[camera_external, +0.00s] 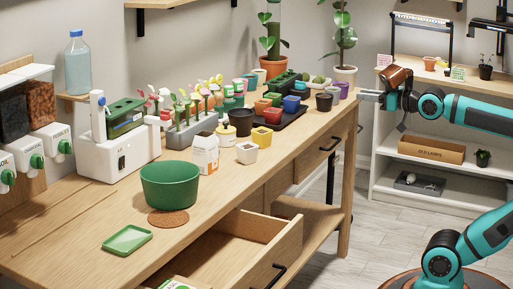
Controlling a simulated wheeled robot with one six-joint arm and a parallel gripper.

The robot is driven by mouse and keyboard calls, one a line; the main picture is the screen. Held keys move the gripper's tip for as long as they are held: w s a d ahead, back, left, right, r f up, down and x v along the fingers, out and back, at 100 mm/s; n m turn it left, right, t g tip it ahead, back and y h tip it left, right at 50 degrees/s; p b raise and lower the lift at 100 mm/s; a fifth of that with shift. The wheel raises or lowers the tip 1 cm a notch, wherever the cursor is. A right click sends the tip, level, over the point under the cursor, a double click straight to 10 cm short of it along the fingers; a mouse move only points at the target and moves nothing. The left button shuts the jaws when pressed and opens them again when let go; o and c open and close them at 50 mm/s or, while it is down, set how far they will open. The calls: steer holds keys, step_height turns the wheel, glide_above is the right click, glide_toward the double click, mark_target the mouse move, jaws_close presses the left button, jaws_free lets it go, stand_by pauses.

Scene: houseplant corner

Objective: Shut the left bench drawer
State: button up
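The left bench drawer (287,243) is pulled out from the front of the wooden bench (75,225). Its pale wood inside shows, and its dark bar handle (275,277) is on the front panel near the bottom of the view. A green and white packet (176,284) lies in it, partly cut off by the frame edge. My gripper (366,96) is up by the bench's far right end, pointing left, well above and apart from the drawer. Its fingers are too small to show a gap, and I see nothing clearly held.
A second drawer (316,158) farther right looks closed. A green pot (170,186) and green tray (127,240) stand on the bench above the open drawer. Several pots and plants fill the far bench. A white shelf (385,168) stands behind my arm; floor is clear beside the drawer.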

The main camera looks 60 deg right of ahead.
steer(key=w+a+f+n+g+y, duration=0.1)
steer(key=w+a, duration=0.1)
steer(key=w+a+f+n+y, duration=0.1)
steer(key=a+f, duration=0.1)
steer(key=a, duration=0.1)
steer(key=w+a+f+n+g+y, duration=0.1)
steer(key=w+a, duration=0.1)
steer(key=shift+w+a+f+n+g, duration=0.25)
steer(key=shift+w+a+n+g, duration=0.05)
steer(key=shift+w+a+n, duration=0.1)
jaws_close()
steer(key=n+g+y, duration=0.2)
steer(key=n+g, duration=0.7)
steer(key=n, duration=0.4)
glide_toward(263, 283)
steer(key=shift+x, duration=2.2)
